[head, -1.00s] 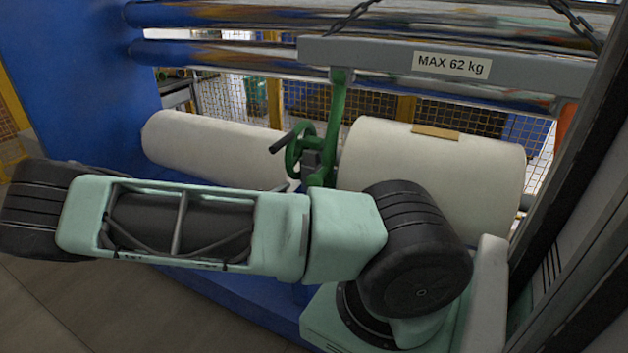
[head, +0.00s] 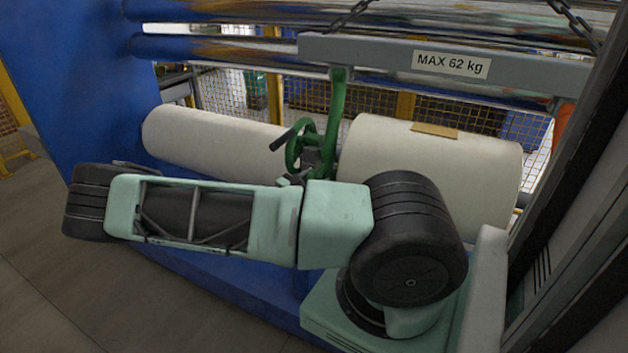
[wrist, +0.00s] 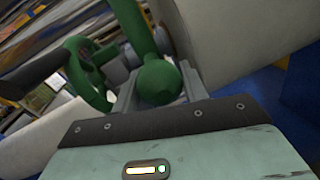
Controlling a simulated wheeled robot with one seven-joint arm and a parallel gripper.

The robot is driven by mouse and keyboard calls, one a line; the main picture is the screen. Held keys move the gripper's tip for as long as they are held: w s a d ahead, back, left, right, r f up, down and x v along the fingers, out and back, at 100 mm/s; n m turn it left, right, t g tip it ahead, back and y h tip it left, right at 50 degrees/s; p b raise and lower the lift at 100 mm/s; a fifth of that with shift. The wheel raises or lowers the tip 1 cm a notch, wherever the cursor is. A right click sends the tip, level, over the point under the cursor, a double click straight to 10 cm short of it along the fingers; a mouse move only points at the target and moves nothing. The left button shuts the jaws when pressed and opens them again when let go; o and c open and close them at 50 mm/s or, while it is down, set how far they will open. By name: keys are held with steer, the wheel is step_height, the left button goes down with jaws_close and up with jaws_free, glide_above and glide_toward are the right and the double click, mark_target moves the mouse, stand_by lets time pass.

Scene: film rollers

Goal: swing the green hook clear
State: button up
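The green hook (head: 338,115) hangs from a grey beam and reaches down between two white rolls. In the wrist view, its lower end is a round green knob (wrist: 160,82) directly ahead of my gripper. The grey fingers of my gripper (wrist: 160,95) stand apart on either side of the knob. I cannot tell whether they press on it. In the head view my own arm hides my gripper and the bottom of the hook. A green handwheel (head: 293,155) with a dark handle is just left of the hook.
The right white roll (head: 430,165) and the left white roll (head: 215,140) lie close on both sides. The grey beam (head: 380,55) on chains, marked MAX 62 kg, hangs above. A blue machine wall (head: 75,80) stands left. Open floor (head: 60,290) lies at lower left.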

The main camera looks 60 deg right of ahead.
steer(key=c, duration=0.6)
steer(key=a+r+y+p, duration=0.2)
steer(key=a+r+p, duration=0.1)
steer(key=r+p, duration=0.1)
steer(key=a+r+y+p, duration=0.2)
steer(key=a+r+p, duration=0.1)
steer(key=p, duration=0.4)
steer(key=s+a+r+y+p, duration=0.1)
steer(key=a+r+p, duration=0.2)
steer(key=r+p, duration=0.1)
steer(key=shift+a+r+n+y+p, duration=0.3)
steer(key=shift+a+n+y+p, duration=0.1)
steer(key=shift+p, duration=0.4)
steer(key=shift+o, duration=0.2)
steer(key=shift+w, duration=0.1)
steer(key=shift+r, duration=0.1)
steer(key=o, duration=1.1)
steer(key=shift+o, duration=1.2)
steer(key=shift+a+r, duration=0.1)
steer(key=shift+a, duration=0.1)
